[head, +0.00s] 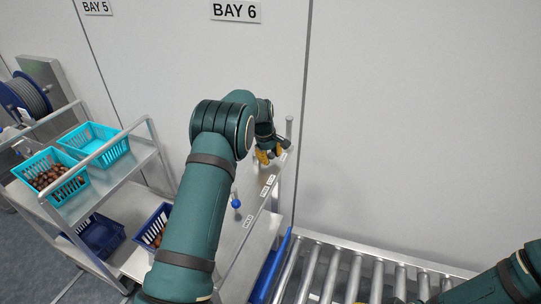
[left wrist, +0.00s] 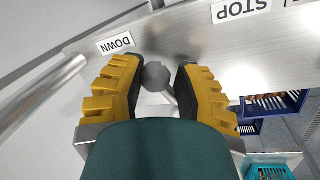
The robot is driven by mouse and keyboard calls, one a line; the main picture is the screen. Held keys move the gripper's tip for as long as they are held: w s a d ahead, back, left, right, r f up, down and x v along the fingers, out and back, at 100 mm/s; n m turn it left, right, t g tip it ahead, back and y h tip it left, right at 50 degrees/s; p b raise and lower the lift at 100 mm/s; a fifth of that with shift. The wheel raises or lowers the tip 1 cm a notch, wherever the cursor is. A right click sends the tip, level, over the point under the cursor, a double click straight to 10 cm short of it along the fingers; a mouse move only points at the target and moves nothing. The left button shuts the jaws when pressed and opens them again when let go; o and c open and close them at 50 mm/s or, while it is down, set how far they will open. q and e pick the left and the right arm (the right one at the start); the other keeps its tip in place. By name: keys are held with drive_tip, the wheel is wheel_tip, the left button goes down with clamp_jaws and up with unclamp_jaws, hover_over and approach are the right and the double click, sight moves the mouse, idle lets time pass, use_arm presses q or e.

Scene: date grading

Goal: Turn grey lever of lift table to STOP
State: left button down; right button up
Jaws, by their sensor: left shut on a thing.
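The grey lever (left wrist: 156,76) shows in the left wrist view as a round knob on a short stem. It sits between the yellow fingers of my left gripper (left wrist: 155,85), which is shut on it. The knob is beside the DOWN label (left wrist: 116,43), and the STOP label (left wrist: 241,8) lies off to the right. In the head view, my left gripper (head: 269,153) is at the far end of the lift table's metal panel (head: 256,205) and hides the grey lever.
A blue-knobbed lever (head: 236,203) stands nearer on the same panel. A roller conveyor (head: 345,268) runs at the right. A metal cart (head: 137,174) at the left carries turquoise baskets (head: 101,146), one holding dates. A pale wall (head: 420,110) stands close behind.

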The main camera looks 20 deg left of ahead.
sight(260, 171)
use_arm(q)
drive_tip(key=m, duration=0.1)
drive_tip(key=s+m, duration=0.1)
drive_tip(key=shift+s+a+m+b, duration=0.1)
drive_tip(key=shift+a+m+b, duration=0.2)
drive_tip(key=shift+a+m, duration=0.1)
drive_tip(key=m, duration=0.1)
drive_tip(key=s+m, duration=0.1)
drive_tip(key=m, duration=0.1)
drive_tip(key=shift+s+m+g+h, duration=0.15)
drive_tip(key=shift+m+g+h, duration=0.15)
drive_tip(key=shift+h, duration=0.1)
drive_tip(key=m, duration=0.1)
drive_tip(key=s+m, duration=0.1)
drive_tip(key=m, duration=0.2)
drive_tip(key=shift+s+a+r+g+b, duration=0.15)
drive_tip(key=shift+s+a+g+b, duration=0.15)
drive_tip(key=shift+a+g, duration=0.1)
drive_tip(key=c, duration=1.7)
unclamp_jaws()
drive_tip(key=shift+s+a+m+g, duration=0.2)
drive_tip(key=shift+m, duration=0.8)
drive_tip(key=shift+s+a+m+g, duration=0.15)
drive_tip(key=shift+s+m+g, duration=0.05)
drive_tip(key=shift+m, duration=0.8)
drive_tip(key=o, duration=1.3)
drive_tip(key=shift+f, duration=0.2)
